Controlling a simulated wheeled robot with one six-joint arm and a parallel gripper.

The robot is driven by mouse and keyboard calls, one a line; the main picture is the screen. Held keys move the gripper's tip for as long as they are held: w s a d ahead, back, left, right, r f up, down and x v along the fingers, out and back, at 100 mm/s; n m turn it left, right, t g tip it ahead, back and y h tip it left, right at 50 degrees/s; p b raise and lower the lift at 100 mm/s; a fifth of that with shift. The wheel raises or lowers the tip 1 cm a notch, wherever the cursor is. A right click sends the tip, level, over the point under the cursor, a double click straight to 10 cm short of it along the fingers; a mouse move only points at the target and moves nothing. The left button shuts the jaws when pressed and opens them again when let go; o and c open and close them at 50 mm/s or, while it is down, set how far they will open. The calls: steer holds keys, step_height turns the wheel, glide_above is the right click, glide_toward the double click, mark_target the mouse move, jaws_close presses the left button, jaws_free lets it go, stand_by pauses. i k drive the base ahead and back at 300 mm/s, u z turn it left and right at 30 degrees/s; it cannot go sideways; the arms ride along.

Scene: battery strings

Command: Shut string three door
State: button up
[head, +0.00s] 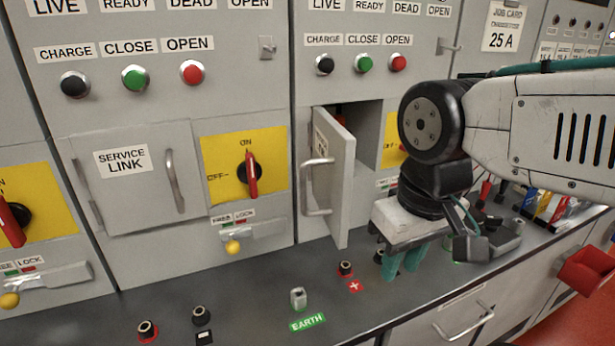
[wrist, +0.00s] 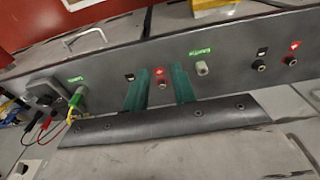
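A grey cabinet door (head: 335,185) stands ajar in the middle of the head view, swung out from its dark compartment. It has a metal bar handle (head: 316,188) on its left-hand face. No string number is readable, so I cannot tell which string it belongs to. My gripper (head: 402,262) is right of the door and lower, over the bench, apart from the door and pointing down. In the wrist view its green fingers (wrist: 160,72) are apart with nothing held between them. The door is not seen in the wrist view.
A shut SERVICE LINK door (head: 127,190) is on the panel to the left, beside a rotary switch (head: 249,173) on yellow. The bench (head: 250,310) carries terminals and a socket marked EARTH (head: 298,297). Plugs and leads (wrist: 40,115) lie at the bench's other end.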

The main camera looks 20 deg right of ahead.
mark_target(329, 169)
steer(key=k, duration=0.95)
steer(key=u, duration=0.7)
steer(key=i, duration=0.8)
steer(key=z, duration=0.7)
